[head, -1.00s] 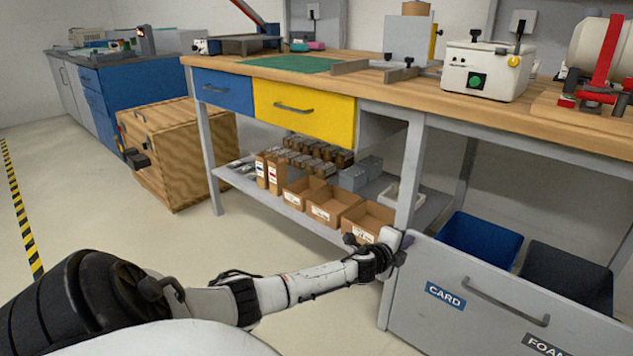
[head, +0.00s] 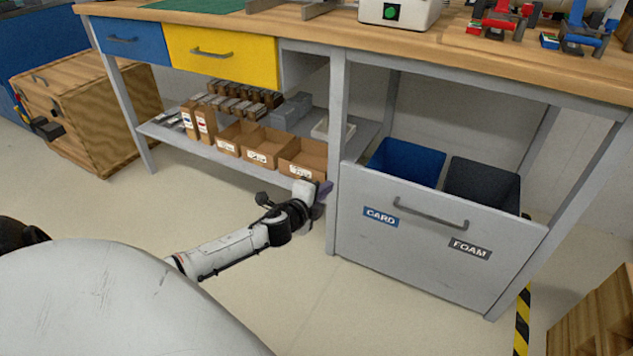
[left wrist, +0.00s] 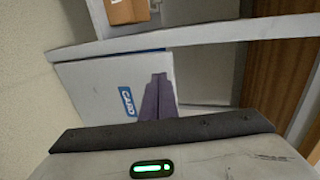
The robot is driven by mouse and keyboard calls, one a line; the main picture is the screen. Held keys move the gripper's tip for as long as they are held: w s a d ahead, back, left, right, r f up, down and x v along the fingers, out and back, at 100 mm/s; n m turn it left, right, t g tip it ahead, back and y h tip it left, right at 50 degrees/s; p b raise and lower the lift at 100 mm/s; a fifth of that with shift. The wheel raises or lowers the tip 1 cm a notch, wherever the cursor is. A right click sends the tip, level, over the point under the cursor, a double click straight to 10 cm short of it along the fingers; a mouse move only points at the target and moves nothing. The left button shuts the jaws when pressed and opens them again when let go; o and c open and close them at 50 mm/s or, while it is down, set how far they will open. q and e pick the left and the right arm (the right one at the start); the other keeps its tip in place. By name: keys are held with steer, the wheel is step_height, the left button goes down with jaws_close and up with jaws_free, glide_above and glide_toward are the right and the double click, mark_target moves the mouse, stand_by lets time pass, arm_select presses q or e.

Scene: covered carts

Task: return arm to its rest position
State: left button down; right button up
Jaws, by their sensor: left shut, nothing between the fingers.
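My left arm comes in from the lower left in the head view. Its gripper (head: 323,192) is shut and empty, held in front of the bench's table leg, beside the grey bin drawer (head: 350,245). In the left wrist view the purple fingers (left wrist: 157,97) are together, with the drawer front and its CARD label (left wrist: 127,101) behind them. I cannot tell the gap between fingers and drawer. My right gripper is in neither view.
The drawer stands pulled out, with a blue bin (head: 407,163) and a dark bin (head: 483,184) inside. Cardboard boxes (head: 302,158) sit on the lower shelf. A wooden crate (head: 95,115) stands left, and a wooden pallet or crate (head: 600,320) at lower right. Floor in front is clear.

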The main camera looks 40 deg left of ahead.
arm_select(q)
steer(key=shift+p+v, duration=0.3)
steer(key=shift+v, duration=1.4)
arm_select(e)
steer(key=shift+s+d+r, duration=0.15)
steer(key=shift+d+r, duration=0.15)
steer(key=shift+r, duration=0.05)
